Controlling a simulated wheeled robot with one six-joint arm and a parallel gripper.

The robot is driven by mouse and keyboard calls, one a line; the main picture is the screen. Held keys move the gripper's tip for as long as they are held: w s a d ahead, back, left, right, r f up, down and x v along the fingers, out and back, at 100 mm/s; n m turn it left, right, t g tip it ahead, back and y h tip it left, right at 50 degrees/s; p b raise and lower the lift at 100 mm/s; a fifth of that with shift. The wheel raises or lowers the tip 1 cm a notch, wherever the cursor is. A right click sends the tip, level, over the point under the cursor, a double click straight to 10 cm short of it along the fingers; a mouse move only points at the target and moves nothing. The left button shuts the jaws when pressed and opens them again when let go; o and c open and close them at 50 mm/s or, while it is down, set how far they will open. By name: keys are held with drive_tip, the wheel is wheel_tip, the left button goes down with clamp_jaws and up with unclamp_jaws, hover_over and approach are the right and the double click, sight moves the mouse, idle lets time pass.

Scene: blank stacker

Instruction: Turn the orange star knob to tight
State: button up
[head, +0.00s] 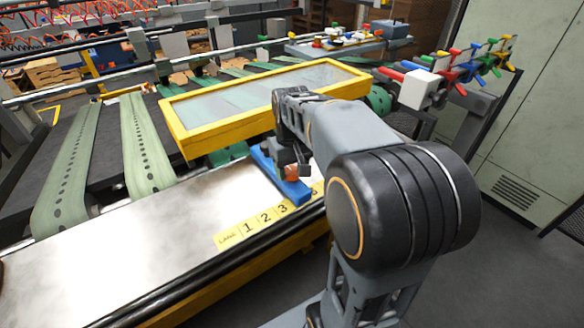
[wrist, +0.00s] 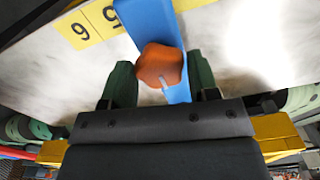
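The orange star knob (wrist: 158,68) sits on a blue bar (wrist: 152,22) in the wrist view. A short pale mark shows on the knob's lower edge. In the head view the knob (head: 291,171) is partly hidden by my arm, on the blue bar (head: 290,188) at the edge of the metal table. My gripper (wrist: 161,78) is open, with one green finger on each side of the knob. Gaps show between the fingers and the knob, so it does not seem gripped. Whether the knob is tight cannot be told.
A yellow number strip (head: 245,232) lies along the table's front edge. A yellow-framed clear guard (head: 255,105) stands behind the blue bar, close to my arm. The metal table (head: 130,240) is clear to the left. Coloured handles (head: 480,60) stand at the back right.

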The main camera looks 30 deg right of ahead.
drive_tip(key=c, duration=0.5)
drive_tip(key=shift+m, duration=0.3)
drive_tip(key=m, duration=1.1)
drive_tip(key=shift+m, duration=0.4)
drive_tip(key=m, duration=0.5)
drive_tip(key=shift+m, duration=0.4)
drive_tip(key=o, duration=0.9)
